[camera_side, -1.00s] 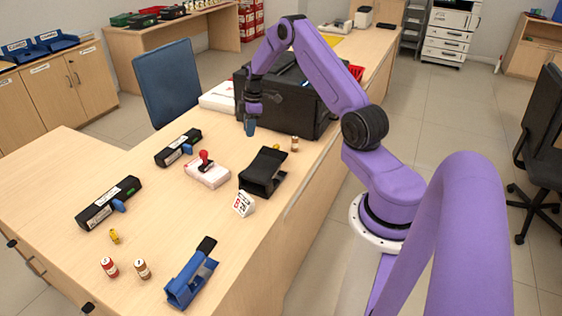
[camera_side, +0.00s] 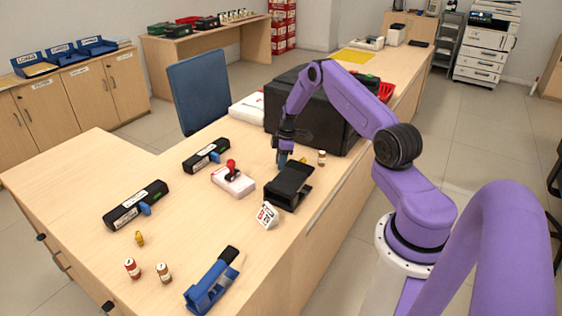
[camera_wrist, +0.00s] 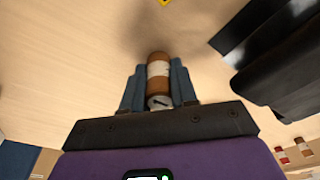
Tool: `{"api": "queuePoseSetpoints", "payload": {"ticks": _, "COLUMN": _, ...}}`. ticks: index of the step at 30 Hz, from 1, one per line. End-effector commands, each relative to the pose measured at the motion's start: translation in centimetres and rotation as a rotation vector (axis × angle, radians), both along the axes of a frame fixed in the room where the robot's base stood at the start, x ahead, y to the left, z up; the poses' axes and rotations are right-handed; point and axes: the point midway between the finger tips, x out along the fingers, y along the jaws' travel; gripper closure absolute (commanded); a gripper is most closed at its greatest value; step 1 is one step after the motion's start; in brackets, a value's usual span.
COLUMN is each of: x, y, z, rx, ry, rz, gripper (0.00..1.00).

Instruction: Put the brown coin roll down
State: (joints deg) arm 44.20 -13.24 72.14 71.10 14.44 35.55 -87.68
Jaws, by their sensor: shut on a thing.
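The brown coin roll (camera_wrist: 158,70) with a white label is between the two blue fingers of my gripper (camera_wrist: 159,80) in the wrist view. My gripper is shut on it. In the side view my gripper (camera_side: 282,160) points down, low over the counter (camera_side: 210,215), behind the black holder and in front of the black box. The held roll is hidden or too small to make out there. A dark shadow lies close to the roll in the wrist view. I cannot tell whether the roll touches the counter.
A black holder (camera_side: 290,184) is close by. Another brown roll (camera_side: 322,157) stands to the gripper's right, near the large black box (camera_side: 335,115). A red roll (camera_side: 131,268) and a brown roll (camera_side: 164,272) stand at the front.

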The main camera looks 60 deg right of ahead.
Motion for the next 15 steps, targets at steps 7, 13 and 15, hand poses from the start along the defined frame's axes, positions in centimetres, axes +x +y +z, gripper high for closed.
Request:
{"api": "queuePoseSetpoints", "payload": {"ticks": 7, "x": 0.04, "y": -0.04, "z": 0.00, "rx": 0.000, "ry": -0.001, "rz": 0.000, "gripper": 1.00}}
{"api": "queuePoseSetpoints", "payload": {"ticks": 13, "x": 0.03, "y": -0.04, "z": -0.21, "rx": 0.000, "ry": -0.001, "rz": 0.000, "gripper": 0.47}}
{"api": "queuePoseSetpoints", "payload": {"ticks": 15, "x": 0.02, "y": -0.03, "z": -0.21, "rx": -0.001, "ry": -0.001, "rz": 0.000, "gripper": 0.47}}
